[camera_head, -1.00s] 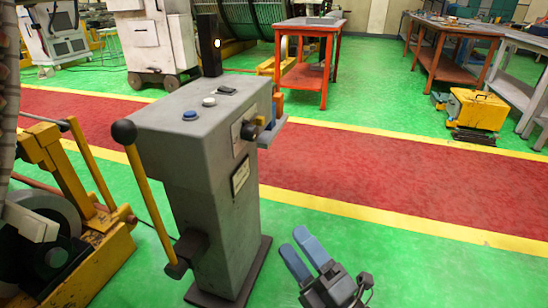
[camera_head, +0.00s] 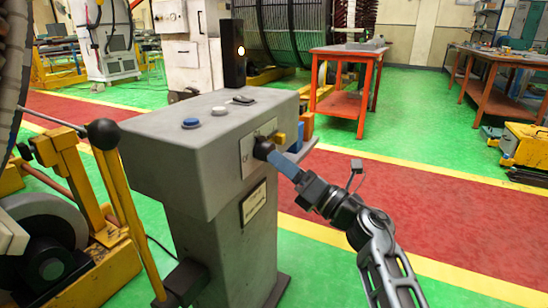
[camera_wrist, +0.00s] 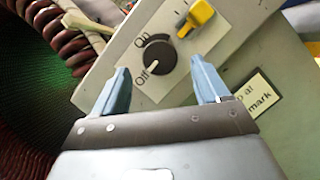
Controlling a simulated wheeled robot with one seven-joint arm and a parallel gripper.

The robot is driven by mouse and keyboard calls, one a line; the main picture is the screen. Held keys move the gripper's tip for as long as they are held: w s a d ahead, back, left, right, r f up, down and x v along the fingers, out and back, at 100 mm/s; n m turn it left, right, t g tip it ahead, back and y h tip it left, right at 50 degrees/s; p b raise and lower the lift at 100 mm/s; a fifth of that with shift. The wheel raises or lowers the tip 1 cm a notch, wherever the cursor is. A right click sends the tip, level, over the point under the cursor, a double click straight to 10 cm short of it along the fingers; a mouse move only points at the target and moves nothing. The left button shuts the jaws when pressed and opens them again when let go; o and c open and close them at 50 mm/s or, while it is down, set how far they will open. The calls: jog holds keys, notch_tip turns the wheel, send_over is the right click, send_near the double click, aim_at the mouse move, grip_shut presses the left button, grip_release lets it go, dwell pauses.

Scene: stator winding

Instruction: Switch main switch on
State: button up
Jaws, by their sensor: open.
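The main switch is a round black knob (camera_wrist: 155,58) on a light plate marked On and Off, in the wrist view. Its white pointer is turned towards Off. In the head view the knob (camera_head: 263,148) sits on the right face of the grey control pedestal (camera_head: 215,150). My gripper (camera_wrist: 160,70) is open, with its blue fingers on either side of the knob in the picture and a gap visible on each side. In the head view my gripper (camera_head: 282,163) is right up at the knob. Whether the fingertips reach around it I cannot tell.
A yellow switch (camera_wrist: 195,17) sits close beside the knob on the same plate. The pedestal top has a blue button (camera_head: 191,122) and a white button (camera_head: 220,111). A lever with a black ball (camera_head: 103,134) stands at the left.

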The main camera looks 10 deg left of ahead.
aim_at(265, 148)
jog(key=b+x, duration=0.1)
jog(key=x, duration=0.3)
jog(key=shift+w+a+r, duration=0.1)
jog(key=shift+w+a, duration=0.1)
jog(key=shift+a, duration=0.05)
jog(key=c, duration=1.1)
